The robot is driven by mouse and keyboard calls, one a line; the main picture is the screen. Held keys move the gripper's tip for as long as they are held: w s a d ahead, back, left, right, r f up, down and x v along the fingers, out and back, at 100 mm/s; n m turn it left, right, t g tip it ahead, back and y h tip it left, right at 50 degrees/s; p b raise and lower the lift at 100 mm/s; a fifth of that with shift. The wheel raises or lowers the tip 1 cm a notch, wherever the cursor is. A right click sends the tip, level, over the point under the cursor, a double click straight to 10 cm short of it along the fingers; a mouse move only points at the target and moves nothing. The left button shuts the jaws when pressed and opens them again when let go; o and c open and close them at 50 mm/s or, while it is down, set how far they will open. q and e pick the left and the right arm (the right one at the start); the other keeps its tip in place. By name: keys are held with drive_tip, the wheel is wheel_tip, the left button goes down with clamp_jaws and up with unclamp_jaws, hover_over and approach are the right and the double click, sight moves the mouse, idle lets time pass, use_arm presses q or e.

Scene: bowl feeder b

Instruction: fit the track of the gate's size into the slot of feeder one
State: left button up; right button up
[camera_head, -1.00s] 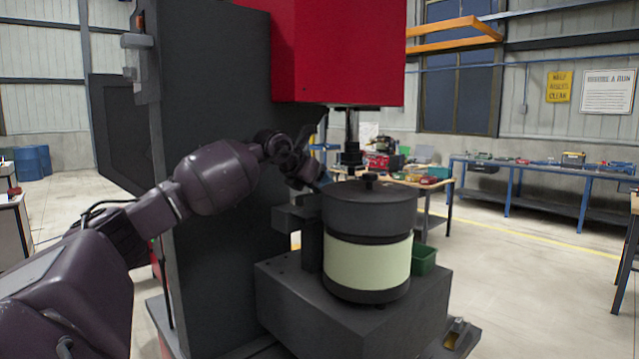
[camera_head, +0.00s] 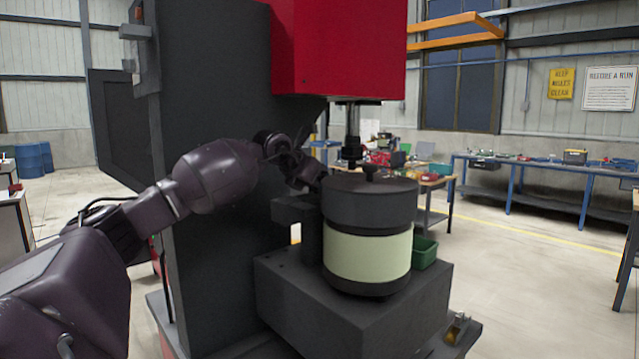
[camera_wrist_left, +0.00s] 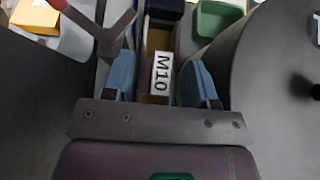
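My left gripper (camera_head: 312,180) is at the left side of the dark bowl feeder (camera_head: 369,204), by the dark block attached there. In the left wrist view its two blue-padded fingers (camera_wrist_left: 158,80) stand apart, one on each side of a narrow track (camera_wrist_left: 160,45) carrying a white label "M10". Thin gaps seem to show beside the track, so the fingers look open around it. How far the track sits in a slot is hidden. The feeder's round dark lid (camera_wrist_left: 275,80) fills the right of the wrist view. My right gripper is in neither view.
A green bin (camera_head: 424,252) stands behind the feeder, also in the wrist view (camera_wrist_left: 217,18). A red-tipped grey lever (camera_wrist_left: 115,35) lies just beyond the left finger. A tall dark machine column (camera_head: 225,100) and red head (camera_head: 340,50) stand close behind my arm.

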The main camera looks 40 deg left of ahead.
use_arm(q)
drive_tip(key=shift+o, duration=1.5)
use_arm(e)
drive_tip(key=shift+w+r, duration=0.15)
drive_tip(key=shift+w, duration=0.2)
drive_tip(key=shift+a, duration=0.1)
use_arm(q)
drive_tip(key=v, duration=0.8)
drive_tip(key=shift+s+b, duration=0.15)
drive_tip(key=shift+b, duration=0.15)
drive_tip(key=shift+v, duration=0.9)
drive_tip(key=shift+s+r, duration=0.25)
drive_tip(key=shift+r, duration=0.1)
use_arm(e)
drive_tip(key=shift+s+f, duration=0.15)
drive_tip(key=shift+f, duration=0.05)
